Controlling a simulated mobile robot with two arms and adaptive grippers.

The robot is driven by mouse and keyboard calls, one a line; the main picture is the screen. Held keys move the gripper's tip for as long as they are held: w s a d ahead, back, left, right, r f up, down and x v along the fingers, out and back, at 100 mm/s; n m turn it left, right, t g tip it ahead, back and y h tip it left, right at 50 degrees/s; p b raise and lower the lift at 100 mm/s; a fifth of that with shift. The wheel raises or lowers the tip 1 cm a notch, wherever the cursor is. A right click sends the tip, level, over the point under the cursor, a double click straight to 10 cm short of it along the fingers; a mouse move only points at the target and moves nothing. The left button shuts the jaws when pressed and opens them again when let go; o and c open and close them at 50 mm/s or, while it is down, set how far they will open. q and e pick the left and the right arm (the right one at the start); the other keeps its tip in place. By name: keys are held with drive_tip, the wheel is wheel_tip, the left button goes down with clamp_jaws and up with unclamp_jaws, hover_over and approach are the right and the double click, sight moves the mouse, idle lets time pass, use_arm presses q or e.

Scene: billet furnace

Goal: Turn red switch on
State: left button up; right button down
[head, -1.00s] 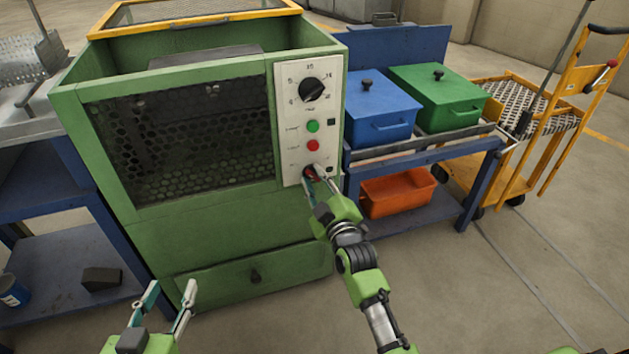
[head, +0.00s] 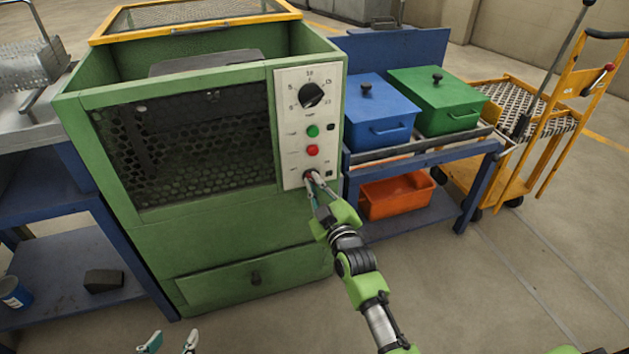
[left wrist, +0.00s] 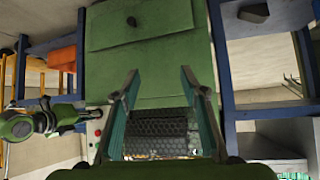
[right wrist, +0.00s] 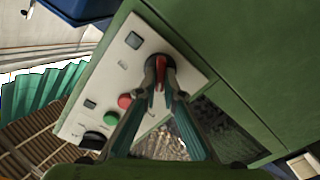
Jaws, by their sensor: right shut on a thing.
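The red switch (right wrist: 158,72) is at the bottom of the white control panel (head: 292,126) on the green furnace (head: 215,232). My right gripper (head: 314,178) is shut on the red switch, with one finger on each side of it in the right wrist view. The fingers hide part of the switch in the head view. My left gripper (head: 170,342) is open and empty, low in front of the furnace. Its spread fingers also show in the left wrist view (left wrist: 160,85).
A green button (head: 313,131), a red button (head: 313,150) and a black dial (head: 311,94) sit above the switch. A blue bench with a blue box (head: 378,110) and a green box (head: 438,98) stands right of the furnace. Floor in front is clear.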

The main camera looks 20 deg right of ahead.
use_arm(q)
drive_tip(key=s+a+f+g+y+p, duration=0.1)
drive_tip(key=s+a+f+g+p, duration=0.15)
drive_tip(key=s, duration=0.35)
drive_tip(key=s+a+f+g+y+p, duration=0.1)
drive_tip(key=s+g+p, duration=0.1)
drive_tip(key=s+g, duration=0.3)
drive_tip(key=s+p+x, duration=0.1)
drive_tip(key=x, duration=0.6)
drive_tip(key=shift+f+t+p, duration=0.35)
drive_tip(key=shift+f+t, duration=0.1)
drive_tip(key=shift+f, duration=0.05)
use_arm(e)
drive_tip(key=shift+d+m, duration=0.15)
drive_tip(key=shift+m, duration=3.9)
drive_tip(key=shift+d+m, duration=0.15)
drive_tip(key=shift+m, duration=3.9)
drive_tip(key=c, duration=2.2)
unclamp_jaws()
use_arm(q)
drive_tip(key=shift+s+f, duration=0.1)
use_arm(e)
drive_tip(key=shift+o, duration=0.2)
